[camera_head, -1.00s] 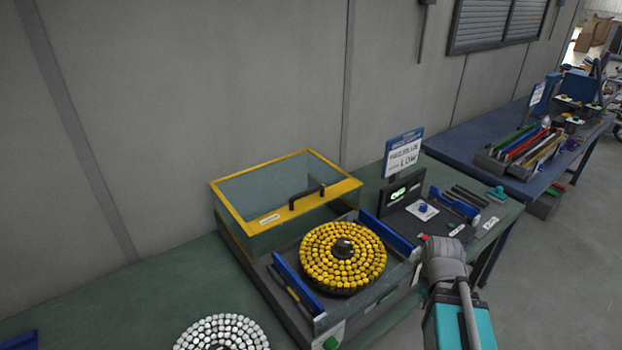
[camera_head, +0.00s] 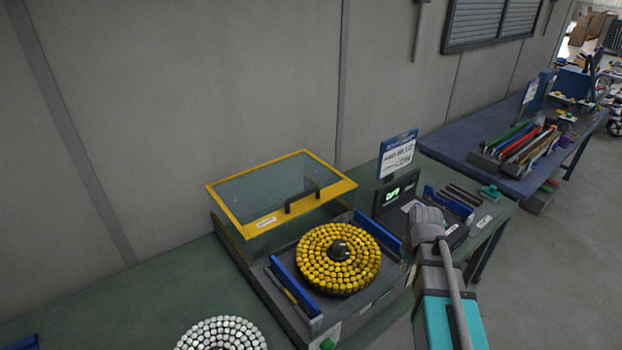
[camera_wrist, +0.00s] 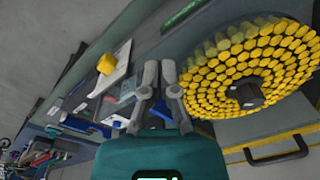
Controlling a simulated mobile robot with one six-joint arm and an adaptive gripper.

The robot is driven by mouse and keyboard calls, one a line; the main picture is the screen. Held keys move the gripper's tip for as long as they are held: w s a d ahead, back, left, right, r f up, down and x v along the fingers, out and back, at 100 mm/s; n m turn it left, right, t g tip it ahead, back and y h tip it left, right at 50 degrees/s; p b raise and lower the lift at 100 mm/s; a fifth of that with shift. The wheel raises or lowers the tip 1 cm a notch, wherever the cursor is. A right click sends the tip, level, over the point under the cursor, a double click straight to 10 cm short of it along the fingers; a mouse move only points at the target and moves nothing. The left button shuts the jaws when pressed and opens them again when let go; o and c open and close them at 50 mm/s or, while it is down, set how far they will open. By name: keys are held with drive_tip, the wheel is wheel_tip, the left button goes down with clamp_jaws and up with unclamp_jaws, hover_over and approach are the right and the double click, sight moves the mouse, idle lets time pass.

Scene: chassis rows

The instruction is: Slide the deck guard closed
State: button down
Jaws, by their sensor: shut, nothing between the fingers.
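The deck guard (camera_head: 247,224) is a clear cover with a yellow frame at the back of the grey deck. Its black handle (camera_head: 302,199) is on the front edge. The guard sits behind the round disc of yellow pieces (camera_head: 338,258), which is uncovered. In the wrist view the guard's yellow edge (camera_wrist: 236,153) and the black handle (camera_wrist: 274,158) show at lower right, beside the yellow disc (camera_wrist: 249,66). My gripper (camera_wrist: 159,66) is shut and empty, left of the disc in that view. In the head view my arm is right of the deck and its fingertips are hidden.
A sign (camera_head: 398,153) and a small display (camera_head: 393,195) stand right of the deck. Blue rails (camera_head: 379,232) flank the disc. A disc of white pieces (camera_head: 222,334) lies at front left. A blue table (camera_head: 440,146) with racks stands at back right.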

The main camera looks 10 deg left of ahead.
drive_tip(key=w+a+r+n+y+p, duration=0.1)
drive_tip(key=w+a+r+n+p, duration=0.25)
drive_tip(key=w+a, duration=0.5)
drive_tip(key=w+a+r+n+p, duration=0.25)
drive_tip(key=w+a+r, duration=0.25)
drive_tip(key=w+a, duration=0.3)
wheel_tip(320, 180, up, 5)
drive_tip(key=n+t+y+p, duration=0.1)
drive_tip(key=n+y+p, duration=0.1)
drive_tip(key=n+p, duration=0.3)
hover_over(313, 198)
drive_tip(key=a, duration=0.1)
drive_tip(key=shift+w+r+m+p, duration=0.15)
drive_tip(key=shift+w+m+p, duration=0.15)
drive_tip(key=shift+p, duration=0.1)
drive_tip(key=b+x, duration=0.9)
drive_tip(key=x, duration=0.1)
drive_tip(key=shift+d+b, duration=0.1)
drive_tip(key=shift+b, duration=0.2)
drive_tip(key=shift+s+d, duration=0.3)
drive_tip(key=shift+d, duration=0.3)
drive_tip(key=shift+s+d, duration=0.25)
drive_tip(key=shift+d, duration=0.4)
drive_tip(key=shift+s+d, duration=0.3)
drive_tip(key=shift+d, duration=0.3)
